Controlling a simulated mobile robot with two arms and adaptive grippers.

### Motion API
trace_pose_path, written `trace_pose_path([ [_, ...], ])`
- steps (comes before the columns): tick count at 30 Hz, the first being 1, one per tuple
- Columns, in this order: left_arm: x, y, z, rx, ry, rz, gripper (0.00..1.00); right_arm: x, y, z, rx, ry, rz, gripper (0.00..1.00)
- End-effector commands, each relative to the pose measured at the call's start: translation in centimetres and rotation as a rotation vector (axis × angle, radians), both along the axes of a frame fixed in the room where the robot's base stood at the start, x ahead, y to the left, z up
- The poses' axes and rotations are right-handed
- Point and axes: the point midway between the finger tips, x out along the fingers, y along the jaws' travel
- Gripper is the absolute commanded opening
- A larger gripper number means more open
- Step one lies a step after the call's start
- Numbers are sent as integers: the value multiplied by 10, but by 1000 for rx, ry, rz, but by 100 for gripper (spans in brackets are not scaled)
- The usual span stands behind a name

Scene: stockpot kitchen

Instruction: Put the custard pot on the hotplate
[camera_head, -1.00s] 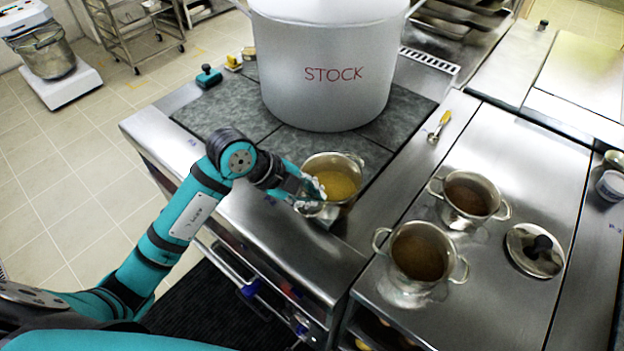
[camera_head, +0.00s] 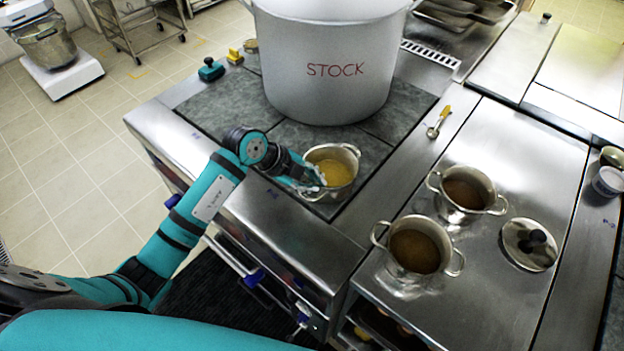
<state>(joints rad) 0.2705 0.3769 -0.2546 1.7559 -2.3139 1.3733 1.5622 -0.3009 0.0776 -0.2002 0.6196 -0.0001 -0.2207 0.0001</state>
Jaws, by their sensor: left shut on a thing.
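The custard pot (camera_head: 341,188) is a small steel pot with yellow contents and two handles. My left gripper (camera_head: 312,181) is shut on its near left side, at the handle. The pot is upright over the front right part of the dark grey hotplate (camera_head: 290,133), near its front edge. I cannot tell whether its base rests on the plate or hangs just above it. The gripper hides part of the pot's left side. My right gripper is not in view.
A large pot marked STOCK (camera_head: 335,90) stands on the hotplate close behind the custard pot. Two small pots of brown contents (camera_head: 415,251) (camera_head: 467,192) and a lid (camera_head: 528,245) are on the steel counter to the right. The hotplate's left front is clear.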

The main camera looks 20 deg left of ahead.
Motion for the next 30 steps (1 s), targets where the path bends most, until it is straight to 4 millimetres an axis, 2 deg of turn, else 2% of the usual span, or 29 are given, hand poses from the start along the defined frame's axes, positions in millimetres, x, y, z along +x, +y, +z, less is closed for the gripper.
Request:
trace_pose_path([
  [1,1,0,0,-2,-5,0,0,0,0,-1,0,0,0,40],
  [2,0,0,-1,0,1,0,9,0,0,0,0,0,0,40],
  [3,0,0,-1,0,1,0,15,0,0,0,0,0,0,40],
  [6,0,0,-1,0,1,0,28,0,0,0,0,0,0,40],
  [7,0,0,-1,0,1,0,29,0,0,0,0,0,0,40],
  [14,0,0,0,0,0,0,29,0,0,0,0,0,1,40],
  [19,-3,6,9,0,-1,1,29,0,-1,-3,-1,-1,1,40],
  [30,-30,44,69,3,-4,0,29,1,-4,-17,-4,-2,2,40],
])
